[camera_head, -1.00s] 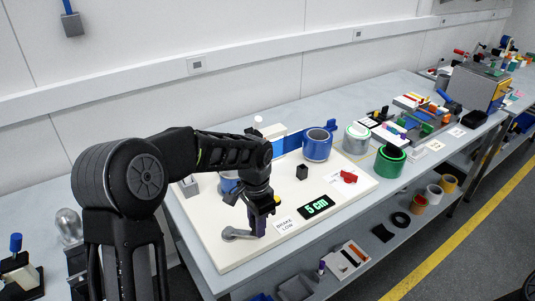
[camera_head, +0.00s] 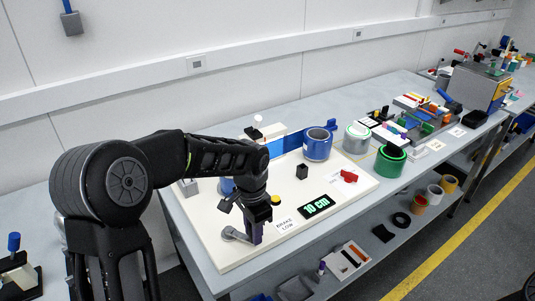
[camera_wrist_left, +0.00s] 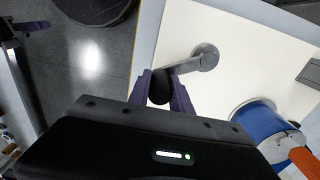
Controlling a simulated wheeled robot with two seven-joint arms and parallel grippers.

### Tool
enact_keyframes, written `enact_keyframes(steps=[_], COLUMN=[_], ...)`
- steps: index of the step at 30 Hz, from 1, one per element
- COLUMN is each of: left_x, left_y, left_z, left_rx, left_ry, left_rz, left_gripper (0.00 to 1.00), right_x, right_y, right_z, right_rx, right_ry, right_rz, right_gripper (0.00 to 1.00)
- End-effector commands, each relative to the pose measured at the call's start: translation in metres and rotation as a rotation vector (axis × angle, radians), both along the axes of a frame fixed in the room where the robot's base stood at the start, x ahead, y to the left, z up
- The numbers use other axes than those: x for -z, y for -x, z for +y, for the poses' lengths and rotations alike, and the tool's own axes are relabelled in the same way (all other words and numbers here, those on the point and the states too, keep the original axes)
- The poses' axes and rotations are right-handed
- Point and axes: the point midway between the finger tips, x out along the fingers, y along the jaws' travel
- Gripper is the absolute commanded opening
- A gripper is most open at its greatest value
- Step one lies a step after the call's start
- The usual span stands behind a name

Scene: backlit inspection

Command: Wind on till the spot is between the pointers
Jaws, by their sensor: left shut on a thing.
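My left gripper (camera_head: 254,238) is shut on the dark knob (camera_wrist_left: 159,88) of the grey crank (camera_head: 234,235), at the front left corner of the white board (camera_head: 225,258). In the left wrist view, the two purple fingers stand on either side of the knob, and the crank arm runs to its round hub (camera_wrist_left: 205,57). A blue strip (camera_head: 293,142) runs to the blue roll (camera_head: 318,145) and has a brighter patch (camera_head: 275,149). My arm hides part of the strip. I cannot make out the spot or the pointers. The display (camera_head: 316,207) reads 10 cm.
A "BRAKE LOW" label (camera_head: 286,224) lies beside the crank. A black block (camera_head: 302,172) and a red piece (camera_head: 349,176) are on the board. A lower shelf (camera_head: 370,260) holds loose parts.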

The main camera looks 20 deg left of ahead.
Motion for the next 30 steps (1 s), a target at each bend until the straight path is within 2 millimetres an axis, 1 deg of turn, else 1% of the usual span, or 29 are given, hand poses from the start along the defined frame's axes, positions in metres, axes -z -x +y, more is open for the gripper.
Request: enact_keyframes(steps=[12, 21, 30], left_x=[0.001, 0.001, 0.001], left_y=[0.002, 0.015, 0.015], left_z=[0.0, 0.002, 0.002], left_rx=[0.0, 0.001, 0.0], left_ry=[0.0, 0.0, 0.0], left_rz=[0.001, 0.001, 0.001], left_gripper=[0.0, 0.0, 0.0], right_x=[0.0, 0.004, 0.003], right_y=[0.0, 0.0, 0.0], right_z=[0.0, 0.0, 0.0], right_rx=[0.0, 0.0, 0.0], right_ry=[0.0, 0.0, 0.0], right_rz=[0.0, 0.0, 0.0], right_gripper=[0.0, 0.0, 0.0])
